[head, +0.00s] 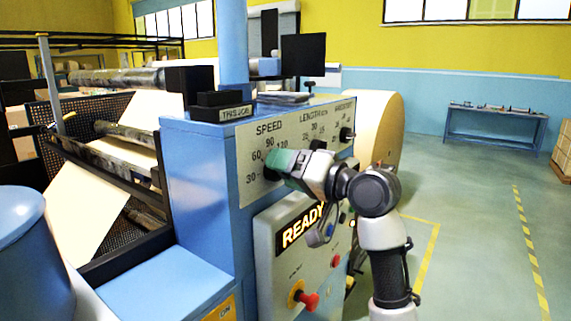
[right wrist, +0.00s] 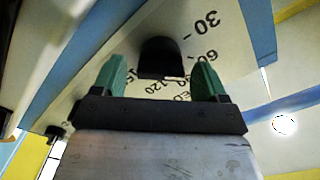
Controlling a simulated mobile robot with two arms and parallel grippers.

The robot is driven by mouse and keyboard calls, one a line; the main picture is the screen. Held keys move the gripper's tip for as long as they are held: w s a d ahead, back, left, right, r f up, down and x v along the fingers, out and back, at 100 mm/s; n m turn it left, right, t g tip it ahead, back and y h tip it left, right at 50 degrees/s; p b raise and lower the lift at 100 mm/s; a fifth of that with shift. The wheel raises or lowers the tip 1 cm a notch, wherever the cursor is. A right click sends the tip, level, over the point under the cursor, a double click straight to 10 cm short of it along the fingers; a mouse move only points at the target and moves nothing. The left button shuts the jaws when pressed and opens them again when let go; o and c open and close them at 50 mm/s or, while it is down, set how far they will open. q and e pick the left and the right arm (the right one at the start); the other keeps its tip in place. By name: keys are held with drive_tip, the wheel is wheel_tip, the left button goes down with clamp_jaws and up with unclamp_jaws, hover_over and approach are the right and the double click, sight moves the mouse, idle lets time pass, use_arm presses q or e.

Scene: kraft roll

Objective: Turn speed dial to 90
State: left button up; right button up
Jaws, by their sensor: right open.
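The speed dial is a black knob (right wrist: 160,55) on a pale panel (head: 248,183) printed with SPEED and numbers including 30, 60, 90 and 120. In the head view my gripper mostly covers the dial. My right gripper (head: 279,163), with green fingers, is at the dial. In the right wrist view the open fingers (right wrist: 160,75) stand on either side of the knob, with visible gaps. I cannot tell how deep the knob sits between them. No pointer mark shows, so its setting is unclear. My left gripper is not in view.
Two more black knobs, the length one (head: 318,144) and another (head: 347,134), sit right of the speed dial. Below are a READY display (head: 302,225) and a red knob (head: 309,300). A kraft roll (head: 385,120) stands behind. The floor at right (head: 470,220) is clear.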

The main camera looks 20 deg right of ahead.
drive_tip(key=shift+w+a, duration=0.2)
drive_tip(key=c, duration=0.9)
drive_tip(key=shift+r+m+p, duration=0.1)
drive_tip(key=shift+m+p, duration=0.5)
drive_tip(key=shift+p, duration=0.2)
drive_tip(key=m+p, duration=0.6)
drive_tip(key=p, duration=0.1)
drive_tip(key=shift+p, duration=0.35)
drive_tip(key=shift+d+f+m+p, duration=0.1)
drive_tip(key=shift+f+m+p, duration=0.2)
drive_tip(key=shift+m+p, duration=0.65)
